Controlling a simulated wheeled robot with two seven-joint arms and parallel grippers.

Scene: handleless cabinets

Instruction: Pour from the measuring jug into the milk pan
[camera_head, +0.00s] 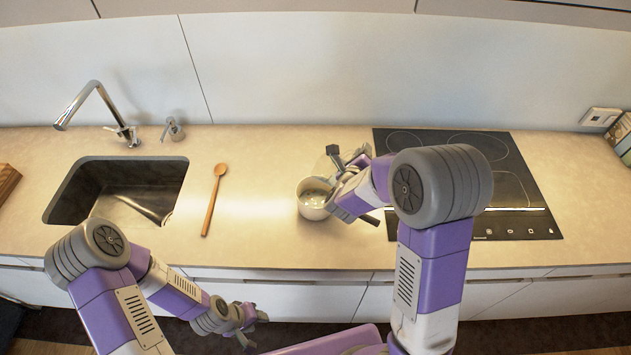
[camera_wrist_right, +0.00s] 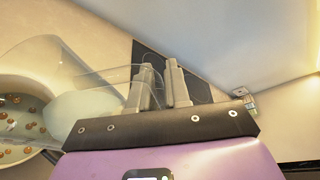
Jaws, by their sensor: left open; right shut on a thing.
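The milk pan (camera_head: 312,211) is a pale round pot on the counter, left of the hob; a dark bar, perhaps its handle, points right under my right gripper. The clear measuring jug (camera_head: 323,167) is over its back side, mostly hidden by my gripper in the head view. My right gripper (camera_head: 350,160) is shut on the jug's handle. In the right wrist view the clear jug (camera_wrist_right: 85,85) looks tilted, and small brown round pieces show at the left, apparently in the pan (camera_wrist_right: 52,156). My left gripper (camera_head: 252,325) is open and empty, low before the cabinet fronts.
A wooden spoon (camera_head: 214,200) lies on the counter between the sink (camera_head: 75,185) and the pan. The black hob (camera_head: 510,190) is to the right, partly behind my right arm. The counter around the spoon is clear.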

